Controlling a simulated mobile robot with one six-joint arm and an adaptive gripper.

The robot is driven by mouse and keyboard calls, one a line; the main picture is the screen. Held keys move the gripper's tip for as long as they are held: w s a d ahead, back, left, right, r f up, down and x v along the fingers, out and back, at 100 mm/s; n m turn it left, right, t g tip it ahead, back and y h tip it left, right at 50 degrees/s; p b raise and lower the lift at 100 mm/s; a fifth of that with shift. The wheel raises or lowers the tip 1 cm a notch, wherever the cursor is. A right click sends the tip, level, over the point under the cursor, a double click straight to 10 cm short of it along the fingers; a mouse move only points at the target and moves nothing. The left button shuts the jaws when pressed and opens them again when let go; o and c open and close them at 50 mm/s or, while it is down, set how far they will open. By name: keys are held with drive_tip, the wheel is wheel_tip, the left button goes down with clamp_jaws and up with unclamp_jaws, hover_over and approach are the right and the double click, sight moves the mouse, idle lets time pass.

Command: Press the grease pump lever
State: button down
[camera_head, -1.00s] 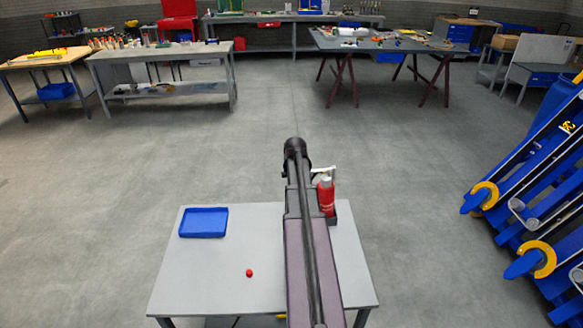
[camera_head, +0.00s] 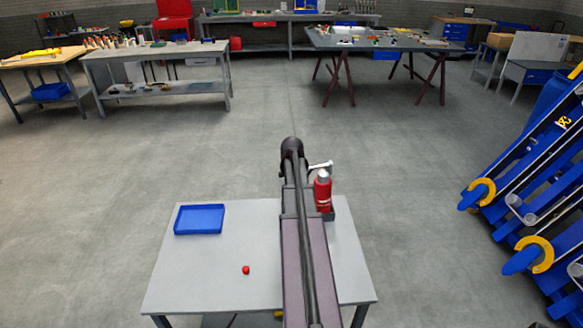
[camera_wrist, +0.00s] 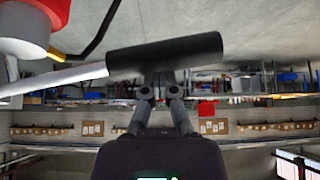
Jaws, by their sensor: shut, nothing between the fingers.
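The red grease pump (camera_head: 323,194) stands upright at the back right of the small grey table, just right of my arm. Its white lever (camera_head: 321,165) sticks out near the top. In the wrist view the red and white pump body (camera_wrist: 35,22) is at the upper left. The white lever (camera_wrist: 60,80) runs from the left to a thick black grip (camera_wrist: 165,57). My gripper (camera_wrist: 161,90) is shut and empty, with its fingertips right at the black grip and partly hidden by it. I cannot tell whether they touch. My arm hides the gripper in the head view.
The small table (camera_head: 215,290) also carries a blue tray (camera_head: 200,219) and a small red ball-like object (camera_head: 245,270). Blue machinery with yellow rings (camera_head: 540,200) stands at the right. Workbenches line the back. Open floor (camera_head: 200,150) lies between.

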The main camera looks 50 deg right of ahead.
drive_tip(key=shift+r, duration=0.15)
drive_tip(key=r+p, duration=0.4)
drive_tip(key=a+r+p, duration=0.1)
drive_tip(key=r+p, duration=0.1)
drive_tip(key=shift+s+r+p, duration=0.15)
drive_tip(key=shift+p, duration=0.15)
drive_tip(key=p+v, duration=0.5)
drive_tip(key=v, duration=0.1)
drive_tip(key=shift+a+r+p, duration=0.3)
drive_tip(key=shift+a, duration=0.05)
idle(0.7)
